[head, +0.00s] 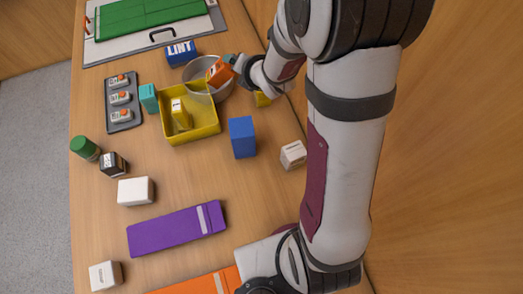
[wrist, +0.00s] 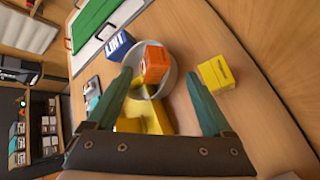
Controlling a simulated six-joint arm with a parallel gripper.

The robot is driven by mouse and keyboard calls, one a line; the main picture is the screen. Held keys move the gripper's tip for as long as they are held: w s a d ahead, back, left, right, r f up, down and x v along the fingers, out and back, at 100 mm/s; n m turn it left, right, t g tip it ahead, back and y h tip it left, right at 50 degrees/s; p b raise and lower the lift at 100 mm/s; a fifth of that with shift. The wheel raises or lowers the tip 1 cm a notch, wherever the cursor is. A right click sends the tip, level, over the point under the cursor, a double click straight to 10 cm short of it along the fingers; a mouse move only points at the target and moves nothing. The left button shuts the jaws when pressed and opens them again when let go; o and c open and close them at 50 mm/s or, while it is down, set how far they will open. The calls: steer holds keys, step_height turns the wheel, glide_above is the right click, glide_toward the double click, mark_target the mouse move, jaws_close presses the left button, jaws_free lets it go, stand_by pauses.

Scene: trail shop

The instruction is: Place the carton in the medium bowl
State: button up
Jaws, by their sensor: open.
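An orange carton (head: 219,73) is tilted within the rim of the grey bowl (head: 208,93); whether it touches the bottom is hidden. The wrist view also shows the orange carton (wrist: 154,64) and the bowl (wrist: 166,78) around it. My gripper (head: 238,66) is at the bowl's right side in the head view, close to the carton. In the wrist view my gripper (wrist: 160,92) has its teal fingers wide apart, with nothing held between them. The carton appears beyond the fingertips.
A yellow bin (head: 190,133) holding a yellow box (head: 180,114) stands against the bowl's near side. A blue LINT box (head: 180,53) is behind the bowl. Another yellow box (wrist: 216,74) is right of it. A blue box (head: 242,137) stands nearer. Table space around the purple box (head: 175,229) is partly clear.

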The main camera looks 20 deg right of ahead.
steer(key=s+a+r+m+g, duration=0.1)
steer(key=s+r+m+g, duration=0.1)
steer(key=s+m, duration=0.8)
steer(key=s+a+r+m+g, duration=0.2)
steer(key=s+r+m+g, duration=0.1)
steer(key=s+m, duration=0.8)
steer(key=s+a+r+m+g, duration=0.1)
steer(key=s+m+g, duration=0.4)
steer(key=s+m, duration=0.6)
steer(key=shift+a+r+m+y, duration=0.4)
steer(key=shift+r+m, duration=0.3)
steer(key=shift+r, duration=0.05)
